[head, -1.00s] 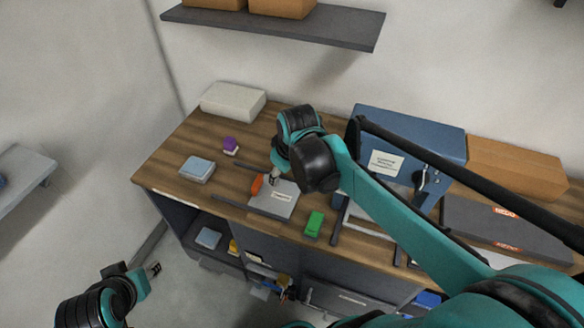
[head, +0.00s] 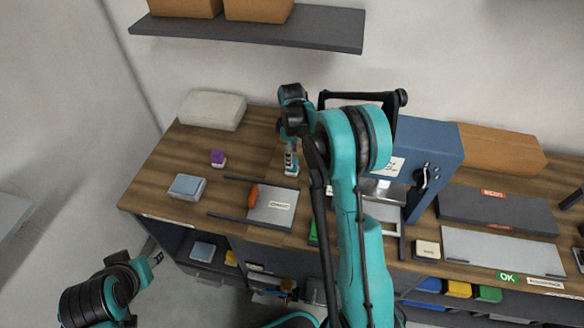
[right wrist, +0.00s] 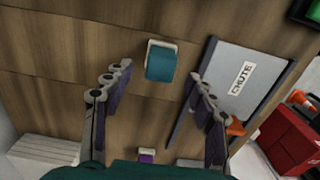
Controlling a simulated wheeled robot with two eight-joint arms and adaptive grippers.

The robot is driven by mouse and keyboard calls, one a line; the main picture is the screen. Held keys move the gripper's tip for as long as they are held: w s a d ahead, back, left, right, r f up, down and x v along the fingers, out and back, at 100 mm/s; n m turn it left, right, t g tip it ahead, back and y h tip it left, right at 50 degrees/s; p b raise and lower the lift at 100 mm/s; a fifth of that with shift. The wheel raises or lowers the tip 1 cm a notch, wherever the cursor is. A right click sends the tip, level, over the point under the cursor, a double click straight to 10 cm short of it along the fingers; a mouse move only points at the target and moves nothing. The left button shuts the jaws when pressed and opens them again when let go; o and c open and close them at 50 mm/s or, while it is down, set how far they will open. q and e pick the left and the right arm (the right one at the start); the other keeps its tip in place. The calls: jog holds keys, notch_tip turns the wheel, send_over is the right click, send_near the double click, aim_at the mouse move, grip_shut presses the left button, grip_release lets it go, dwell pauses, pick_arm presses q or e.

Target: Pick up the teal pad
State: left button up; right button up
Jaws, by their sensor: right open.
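The teal pad (right wrist: 160,66), a small block with a pale base, sits on the wooden counter in the right wrist view. My right gripper (right wrist: 158,84) is open. Its two fingers stand apart on either side of the pad in that view, with nothing between them. In the head view the right gripper (head: 290,150) points down over the counter, and a small teal-and-white shape shows at its tip; I cannot tell pad from fingers there. My left gripper (head: 155,258) is low at the left, off the counter's front; its opening is too small to tell.
A purple pad (head: 218,158) and a pale blue block (head: 187,187) stand to the left. A labelled chute plate (head: 271,205) with dark rails and an orange piece lies in front. A blue machine (head: 430,155) stands to the right, and a white block (head: 212,110) is at the back.

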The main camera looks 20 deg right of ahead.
notch_tip(320, 180, down, 5)
jog(key=shift+d+f+b, duration=0.1)
jog(key=shift+b, duration=0.65)
jog(key=shift+s, duration=0.1)
jog(key=c, duration=1.3)
jog(key=shift+o, duration=0.2)
notch_tip(320, 180, up, 10)
jog(key=p, duration=0.2)
jog(key=shift+p, duration=0.3)
